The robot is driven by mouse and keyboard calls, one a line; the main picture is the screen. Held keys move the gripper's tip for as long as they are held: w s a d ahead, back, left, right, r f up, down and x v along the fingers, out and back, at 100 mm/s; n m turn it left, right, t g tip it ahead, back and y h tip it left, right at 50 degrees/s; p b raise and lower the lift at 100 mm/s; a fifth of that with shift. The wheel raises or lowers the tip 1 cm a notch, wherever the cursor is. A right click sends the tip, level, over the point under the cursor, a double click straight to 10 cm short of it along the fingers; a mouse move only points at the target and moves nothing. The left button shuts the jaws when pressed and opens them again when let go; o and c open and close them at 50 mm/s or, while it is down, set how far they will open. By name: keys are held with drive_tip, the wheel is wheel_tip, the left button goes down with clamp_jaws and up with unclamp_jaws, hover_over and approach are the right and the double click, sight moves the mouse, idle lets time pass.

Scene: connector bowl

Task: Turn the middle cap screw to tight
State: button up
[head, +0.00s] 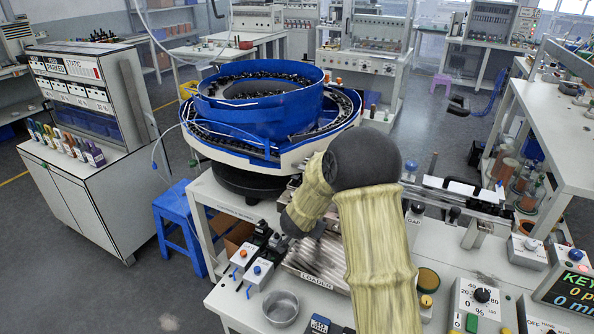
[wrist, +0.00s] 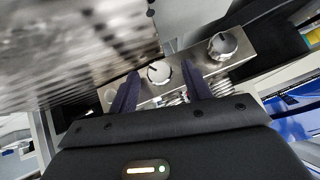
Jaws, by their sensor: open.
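In the wrist view a metal block (wrist: 196,66) carries a row of round, pale cap screws. The middle cap screw (wrist: 158,73) shows between the two dark fingers of my gripper (wrist: 160,68), which is open. The fingers stand apart on either side of it; I cannot tell whether they touch it. Another cap screw (wrist: 222,45) sits to the upper right, outside the right finger. In the head view my arm hides the block, the screws and the fingers.
A ribbed metal plate (wrist: 65,50) lies close to the block in the wrist view. In the head view a blue bowl feeder (head: 250,118) stands behind my arm. A small metal cup (head: 281,308) and switch boxes (head: 257,274) are on the bench at front left.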

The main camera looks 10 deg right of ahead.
drive_tip(key=shift+a+r+p, duration=0.1)
drive_tip(key=shift+r+p, duration=0.15)
drive_tip(key=shift+p, duration=0.6)
drive_tip(key=n+g+h+p, duration=0.1)
drive_tip(key=p, duration=0.2)
drive_tip(key=shift+w+a+h, duration=0.1)
drive_tip(key=shift+a+h, duration=0.05)
drive_tip(key=shift+h, duration=0.15)
drive_tip(key=n+g+h+p, duration=0.1)
drive_tip(key=p, duration=0.1)
drive_tip(key=shift+w+a+f+p, duration=0.1)
drive_tip(key=shift+f+p, duration=0.05)
drive_tip(key=shift+p, duration=0.15)
drive_tip(key=shift+a+h, duration=0.1)
drive_tip(key=shift+h, duration=0.3)
drive_tip(key=v, duration=1.7)
wheel_tip(320, 180, up, 11)
drive_tip(key=w+d+n+t+y+p, duration=0.1)
drive_tip(key=w+n+t+y+p, duration=0.15)
drive_tip(key=y+p, duration=0.3)
drive_tip(key=s+d+r+n+g+y+p, duration=0.2)
drive_tip(key=s+d+r+n+p, duration=0.1)
drive_tip(key=s, duration=0.7)
drive_tip(key=shift+s+r+y+p, duration=0.35)
drive_tip(key=shift+r+p, duration=0.15)
drive_tip(key=shift+p, duration=0.55)
